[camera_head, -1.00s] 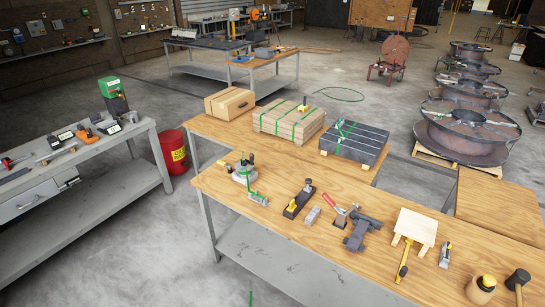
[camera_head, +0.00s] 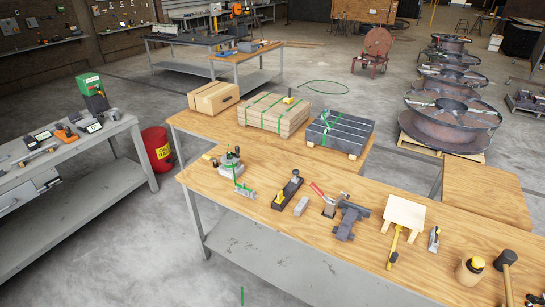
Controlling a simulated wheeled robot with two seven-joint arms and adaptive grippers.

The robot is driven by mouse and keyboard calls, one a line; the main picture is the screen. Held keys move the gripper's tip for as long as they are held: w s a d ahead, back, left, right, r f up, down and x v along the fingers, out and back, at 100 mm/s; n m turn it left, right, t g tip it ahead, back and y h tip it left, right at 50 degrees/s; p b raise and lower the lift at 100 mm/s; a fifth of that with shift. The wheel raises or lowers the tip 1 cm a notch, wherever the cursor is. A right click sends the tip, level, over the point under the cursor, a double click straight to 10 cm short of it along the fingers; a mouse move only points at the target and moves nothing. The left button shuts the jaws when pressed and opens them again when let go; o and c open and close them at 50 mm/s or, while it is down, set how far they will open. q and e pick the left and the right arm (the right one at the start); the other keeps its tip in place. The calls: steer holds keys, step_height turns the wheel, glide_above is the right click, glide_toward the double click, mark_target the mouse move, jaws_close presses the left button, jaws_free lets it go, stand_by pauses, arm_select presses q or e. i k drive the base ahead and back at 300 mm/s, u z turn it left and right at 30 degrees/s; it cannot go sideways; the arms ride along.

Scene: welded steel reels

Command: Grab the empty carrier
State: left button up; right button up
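Neither of my grippers is in view. Nothing is plainly marked as the carrier, and I cannot tell which thing it is. A large dark steel reel (camera_head: 453,117) lies flat on a wooden pallet (camera_head: 408,147) on the floor at the right, with no winding that I can make out. Several similar reels (camera_head: 450,73) stand in a row behind it. On the near wooden table (camera_head: 300,245) stands a small pale wooden stand (camera_head: 405,211) with short legs. A cardboard box (camera_head: 213,98), a strapped timber stack (camera_head: 273,113) and a strapped dark stack (camera_head: 339,131) stand farther back.
Tools lie on the near table: a green-strapped device (camera_head: 230,166), a black plane-like tool (camera_head: 288,190), a dark vise-like tool (camera_head: 347,220) and a mallet (camera_head: 506,270). A grey bench (camera_head: 70,165) and red bin (camera_head: 158,149) stand left. Grey floor is open between.

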mark_target(280, 199)
steer(key=z, duration=0.05)
steer(key=k, duration=0.5)
steer(key=u, duration=0.9)
steer(key=i, duration=1)
steer(key=u, duration=0.45)
steer(key=i, duration=0.8)
steer(key=z, duration=0.25)
